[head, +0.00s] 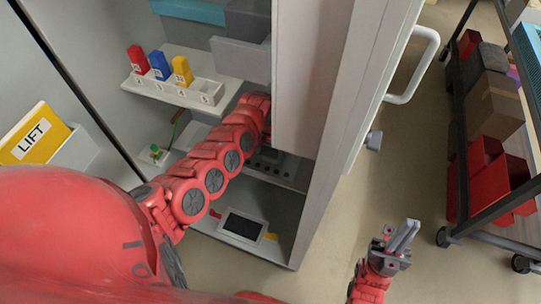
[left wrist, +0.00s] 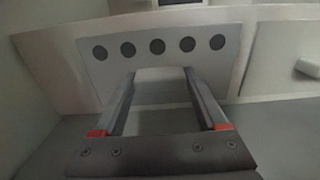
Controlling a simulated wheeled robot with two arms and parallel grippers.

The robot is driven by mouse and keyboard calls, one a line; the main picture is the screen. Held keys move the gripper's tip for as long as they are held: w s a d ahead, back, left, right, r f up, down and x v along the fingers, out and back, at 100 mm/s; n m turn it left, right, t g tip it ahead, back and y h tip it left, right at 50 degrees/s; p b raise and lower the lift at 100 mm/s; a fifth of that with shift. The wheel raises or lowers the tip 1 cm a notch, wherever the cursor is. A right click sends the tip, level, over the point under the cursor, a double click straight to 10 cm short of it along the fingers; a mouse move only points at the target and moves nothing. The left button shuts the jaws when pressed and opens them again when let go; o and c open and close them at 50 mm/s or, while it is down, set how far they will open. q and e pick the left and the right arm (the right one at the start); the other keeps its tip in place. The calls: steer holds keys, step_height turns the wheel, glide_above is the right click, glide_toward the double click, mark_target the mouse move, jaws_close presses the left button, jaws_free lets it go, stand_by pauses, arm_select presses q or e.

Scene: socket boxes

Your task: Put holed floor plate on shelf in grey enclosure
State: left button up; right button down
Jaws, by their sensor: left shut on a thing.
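The holed floor plate (left wrist: 160,68) is a light grey panel with a row of several dark round holes, seen in the left wrist view. My left gripper (left wrist: 158,80) is shut on it at its near edge, with the fingers on either side of a pale section.
A white rack (head: 182,92) holds red, blue and yellow blocks. A yellow LIFT sign (head: 33,138) is at left. A framed dark screen (head: 242,226) lies low in the enclosure. A white handle (head: 423,68) sticks out at right. A cart with boxes (head: 493,105) stands beyond open floor.

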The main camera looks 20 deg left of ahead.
mark_target(270, 156)
arm_select(q)
steer(key=o, duration=1.2)
step_height(270, 156, up, 12)
steer(key=shift+r+p, duration=0.1)
steer(key=shift+p, duration=0.85)
